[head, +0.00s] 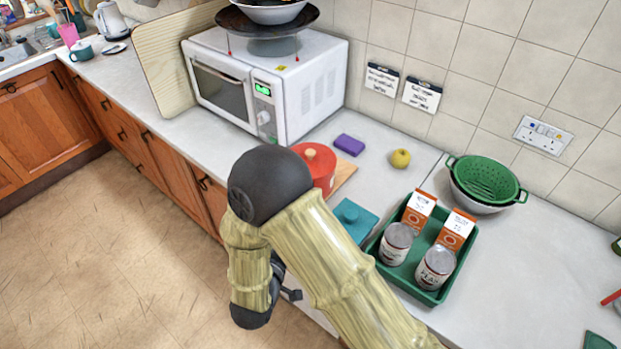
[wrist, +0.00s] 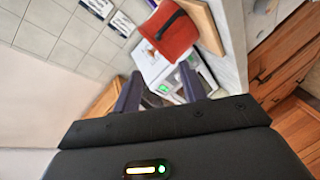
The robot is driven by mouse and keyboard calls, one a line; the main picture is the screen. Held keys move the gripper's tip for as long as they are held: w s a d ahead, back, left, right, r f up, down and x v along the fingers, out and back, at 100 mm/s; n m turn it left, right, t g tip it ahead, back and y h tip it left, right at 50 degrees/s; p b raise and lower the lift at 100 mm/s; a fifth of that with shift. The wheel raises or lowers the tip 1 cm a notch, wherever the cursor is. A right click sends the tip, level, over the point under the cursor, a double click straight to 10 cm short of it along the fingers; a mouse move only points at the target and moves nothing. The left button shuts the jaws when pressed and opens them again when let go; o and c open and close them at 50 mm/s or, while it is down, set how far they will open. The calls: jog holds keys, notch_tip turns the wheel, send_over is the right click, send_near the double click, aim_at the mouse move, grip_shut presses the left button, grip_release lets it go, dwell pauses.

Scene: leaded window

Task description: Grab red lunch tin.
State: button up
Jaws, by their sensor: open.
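A red round container (head: 318,168) with a tan knob stands on the counter in the head view, partly hidden by my arm. It is the only red container I see, and I cannot tell for sure that it is the lunch tin. A red body (wrist: 172,32) with a dark edge shows at the top of the wrist view, beyond my fingers. My gripper (wrist: 160,91) is open with nothing between its fingers. In the head view my arm hides most of the gripper, low in front of the counter. The gripper is apart from the red container.
A wooden board (head: 345,172) lies by the red container. A teal container (head: 352,217) and a green tray (head: 425,292) with cans and cartons stand to its right. A white microwave (head: 310,90) stands behind left. A purple block (head: 349,145) and yellow fruit (head: 400,158) lie farther back.

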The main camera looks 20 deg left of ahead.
jog(key=shift+w, duration=0.1)
jog(key=p+x, duration=0.2)
jog(key=x, duration=0.3)
jog(key=p+x, duration=0.3)
jog(key=x, duration=0.3)
jog(key=p+x, duration=0.2)
jog(key=x, duration=0.3)
jog(key=shift+w+d+r+p, duration=0.15)
jog(key=shift+w+r+p, duration=0.15)
jog(key=shift+w+p, duration=0.1)
jog(key=shift+w+f, duration=0.15)
jog(key=shift+w, duration=0.05)
grip_shut()
dwell(1.3)
